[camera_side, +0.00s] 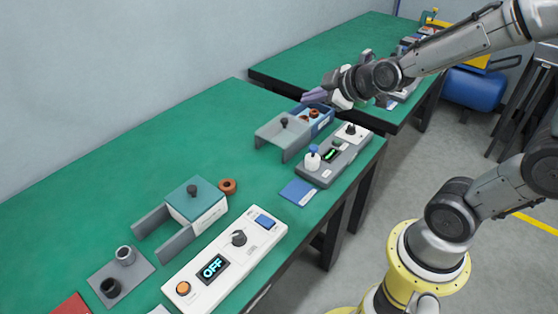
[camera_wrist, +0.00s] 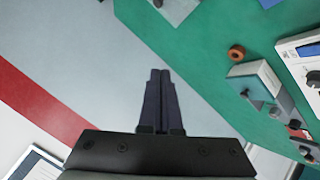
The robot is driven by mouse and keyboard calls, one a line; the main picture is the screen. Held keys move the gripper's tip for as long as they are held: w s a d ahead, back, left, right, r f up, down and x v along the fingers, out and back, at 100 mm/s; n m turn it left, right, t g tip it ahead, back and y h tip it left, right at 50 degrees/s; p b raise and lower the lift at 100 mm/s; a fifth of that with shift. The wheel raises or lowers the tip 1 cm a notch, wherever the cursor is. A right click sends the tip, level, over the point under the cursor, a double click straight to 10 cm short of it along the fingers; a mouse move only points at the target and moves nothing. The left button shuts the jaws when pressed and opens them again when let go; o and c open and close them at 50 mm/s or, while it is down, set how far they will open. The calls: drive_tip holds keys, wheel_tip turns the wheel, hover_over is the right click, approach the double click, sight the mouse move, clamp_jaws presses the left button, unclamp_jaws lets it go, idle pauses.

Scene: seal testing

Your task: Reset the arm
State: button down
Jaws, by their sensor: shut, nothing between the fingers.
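My gripper (camera_side: 315,97) is at the end of the raised arm, above the far end of the near green table (camera_side: 90,195) in the side view. In the wrist view my gripper (camera_wrist: 160,74) has its two dark fingers together, with nothing between them. Its fingers point over the grey wall area in that view, apart from any object. In the side view the fingers partly overlap the blue bin (camera_side: 322,122) behind them, and the contact there cannot be told.
A white control box (camera_side: 225,262) reading OFF stands at the front. A teal-topped box (camera_side: 196,200), a brown ring (camera_side: 228,186), a grey tester (camera_side: 335,155) and a blue pad (camera_side: 298,192) are on the table. A second green table (camera_side: 310,62) stands behind.

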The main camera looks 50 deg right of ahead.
drive_tip(key=s+a+r+m+y, duration=0.2)
drive_tip(key=s+a+r, duration=0.4)
drive_tip(key=s, duration=0.3)
drive_tip(key=s+f+m+g, duration=0.4)
drive_tip(key=s+g, duration=0.1)
drive_tip(key=s, duration=0.5)
drive_tip(key=shift+s+a+f, duration=0.25)
drive_tip(key=shift+s, duration=0.05)
